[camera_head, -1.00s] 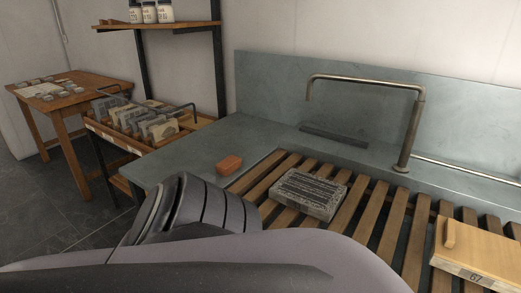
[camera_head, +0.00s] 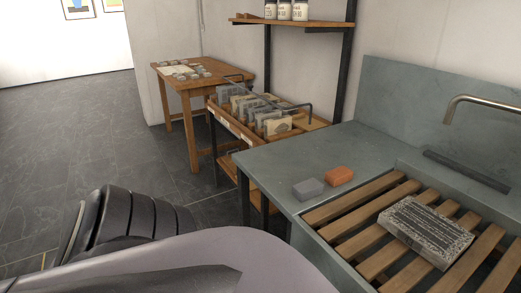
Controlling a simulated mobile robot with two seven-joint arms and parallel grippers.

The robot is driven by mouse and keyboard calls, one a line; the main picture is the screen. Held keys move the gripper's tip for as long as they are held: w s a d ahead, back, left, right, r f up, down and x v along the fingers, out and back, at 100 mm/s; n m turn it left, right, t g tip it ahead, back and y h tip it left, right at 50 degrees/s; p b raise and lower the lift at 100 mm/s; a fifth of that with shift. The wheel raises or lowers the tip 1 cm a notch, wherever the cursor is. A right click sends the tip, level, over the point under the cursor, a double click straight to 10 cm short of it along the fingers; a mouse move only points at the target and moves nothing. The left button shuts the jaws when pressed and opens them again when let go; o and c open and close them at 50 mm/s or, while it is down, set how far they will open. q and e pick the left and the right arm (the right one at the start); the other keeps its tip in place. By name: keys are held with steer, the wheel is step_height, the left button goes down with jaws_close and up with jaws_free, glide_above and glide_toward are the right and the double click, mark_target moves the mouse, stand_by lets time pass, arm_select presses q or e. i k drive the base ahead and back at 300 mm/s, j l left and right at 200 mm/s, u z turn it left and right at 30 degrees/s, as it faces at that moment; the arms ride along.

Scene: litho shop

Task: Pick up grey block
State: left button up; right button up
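A small grey block (camera_head: 308,188) lies on the near left part of the grey-green sink counter (camera_head: 276,164), just left of an orange block (camera_head: 339,175). A larger grey stone slab (camera_head: 425,230) with dark printed lines on top lies on the wooden slats. A dark, ribbed part of my arm fills the lower left of the picture, apart from the blocks. No fingertips of either gripper show.
Wooden slats (camera_head: 366,213) cover the sink, with a metal tap (camera_head: 490,101) at the right. A wooden rack (camera_head: 229,121) of several upright slabs stands beyond the counter. A wooden table (camera_head: 181,82) stands behind it. Open tiled floor (camera_head: 95,135) lies to the left.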

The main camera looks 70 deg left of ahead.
mark_target(308, 189)
steer(key=u, duration=1.7)
